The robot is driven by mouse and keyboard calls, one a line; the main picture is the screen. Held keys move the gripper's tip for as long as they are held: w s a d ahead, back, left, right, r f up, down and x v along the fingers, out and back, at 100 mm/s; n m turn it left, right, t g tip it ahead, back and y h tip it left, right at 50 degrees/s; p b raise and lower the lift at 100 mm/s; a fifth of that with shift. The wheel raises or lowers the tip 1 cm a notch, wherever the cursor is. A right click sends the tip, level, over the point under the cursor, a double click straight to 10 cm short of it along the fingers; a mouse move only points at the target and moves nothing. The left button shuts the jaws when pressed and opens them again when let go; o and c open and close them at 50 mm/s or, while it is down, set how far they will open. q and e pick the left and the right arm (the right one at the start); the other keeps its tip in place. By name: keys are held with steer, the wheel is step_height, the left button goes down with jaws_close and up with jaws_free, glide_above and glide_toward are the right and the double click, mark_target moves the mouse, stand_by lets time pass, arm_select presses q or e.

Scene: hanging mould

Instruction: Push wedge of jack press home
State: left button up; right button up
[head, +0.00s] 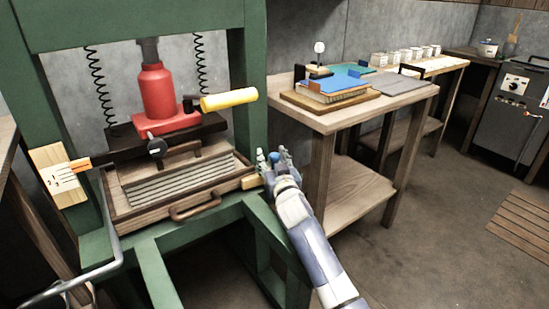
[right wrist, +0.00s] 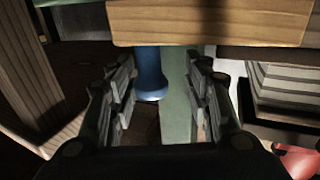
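The jack press is a green frame (head: 255,70) with a red bottle jack (head: 158,92) standing on a dark plate over a wooden mould (head: 180,180). A pale wooden wedge (head: 252,181) sticks out at the right side of the mould. A pale wood block, apparently the wedge, crosses the top of the right wrist view (right wrist: 210,22). My right gripper (head: 272,160) is beside the wedge's outer end. In the right wrist view its fingers (right wrist: 163,95) are apart, with a blue cylindrical piece (right wrist: 150,75) seen between them. I cannot tell whether anything touches. My left gripper is not in view.
A yellow handle (head: 229,99) juts right from the jack, above my right gripper. A wooden bench (head: 330,120) with books stands close to the right. A wooden tag (head: 58,176) is on the left post. Open floor (head: 430,230) lies at the right.

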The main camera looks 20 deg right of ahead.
steer(key=shift+d+r, duration=0.1)
steer(key=shift+d, duration=0.05)
steer(key=shift+r, duration=0.25)
step_height(320, 180, up, 9)
steer(key=shift+r, duration=0.2)
stand_by(0.3)
